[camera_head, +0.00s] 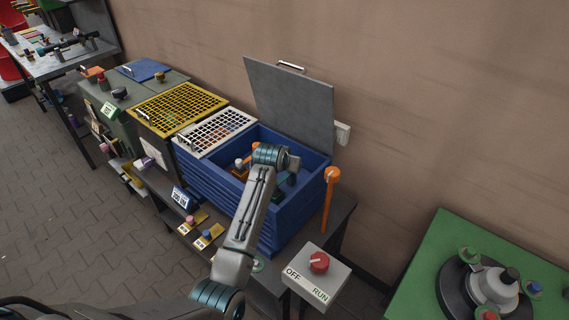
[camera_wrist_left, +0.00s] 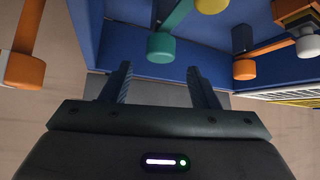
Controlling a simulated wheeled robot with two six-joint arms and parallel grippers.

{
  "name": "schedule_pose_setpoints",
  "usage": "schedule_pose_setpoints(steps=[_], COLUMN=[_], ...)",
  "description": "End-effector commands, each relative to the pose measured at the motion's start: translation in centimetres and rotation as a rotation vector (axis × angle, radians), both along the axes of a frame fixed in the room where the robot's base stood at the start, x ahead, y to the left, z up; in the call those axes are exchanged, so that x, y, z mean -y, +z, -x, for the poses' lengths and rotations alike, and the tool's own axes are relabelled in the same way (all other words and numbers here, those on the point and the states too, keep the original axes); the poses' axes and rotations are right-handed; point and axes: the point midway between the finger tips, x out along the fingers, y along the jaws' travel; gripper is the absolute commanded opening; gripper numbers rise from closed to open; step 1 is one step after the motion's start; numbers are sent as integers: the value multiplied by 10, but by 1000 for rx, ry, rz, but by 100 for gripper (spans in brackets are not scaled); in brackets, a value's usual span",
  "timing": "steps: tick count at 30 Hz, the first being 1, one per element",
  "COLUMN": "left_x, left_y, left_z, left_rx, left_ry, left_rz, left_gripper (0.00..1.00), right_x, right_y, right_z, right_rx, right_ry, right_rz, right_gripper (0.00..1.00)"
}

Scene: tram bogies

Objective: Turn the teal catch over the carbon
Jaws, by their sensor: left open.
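The teal catch (camera_wrist_left: 162,47), an arm with a round knob, shows in the left wrist view against the blue wall inside the box. In the head view a dark teal part (camera_head: 287,184) shows beside my wrist, partly hidden. My left gripper (camera_wrist_left: 162,82) is open and empty; the knob lies just beyond its fingertips, between them in the picture, and I cannot tell whether they touch. In the head view my left arm reaches over the open blue box and its fingers are hidden. I cannot make out the carbon for certain. My right gripper is not in view.
The blue box (camera_head: 300,207) has its grey lid (camera_head: 291,107) raised. Orange catches (camera_wrist_left: 245,68) and a white knob (camera_wrist_left: 308,46) are inside. An orange lever (camera_head: 329,200) stands at its right corner. An OFF/RUN switch box (camera_head: 317,277) is in front; a white grid (camera_head: 215,131) adjoins left.

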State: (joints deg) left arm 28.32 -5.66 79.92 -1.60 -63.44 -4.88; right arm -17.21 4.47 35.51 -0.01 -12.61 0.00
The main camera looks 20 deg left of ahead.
Motion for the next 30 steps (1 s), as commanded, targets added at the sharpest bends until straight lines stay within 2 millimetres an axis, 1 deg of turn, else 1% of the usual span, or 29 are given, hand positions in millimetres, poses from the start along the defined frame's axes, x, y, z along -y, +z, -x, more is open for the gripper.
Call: schedule_pose_setpoints(steps=[1, 6, 12, 30], left_x=[0, -2, -3, -3], left_y=[5, 21, 32, 33], left_z=[6, 22, 32, 33], left_rx=[3, 2, 0, 0], left_ry=[0, 0, -1, 0], left_rz=[0, 0, -1, 0], left_gripper=[55, 55, 55, 55], right_x=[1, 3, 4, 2], right_y=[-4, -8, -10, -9], right_z=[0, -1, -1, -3], right_rx=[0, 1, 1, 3], right_ry=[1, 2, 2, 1], right_rz=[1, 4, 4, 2], right_gripper=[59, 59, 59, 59])
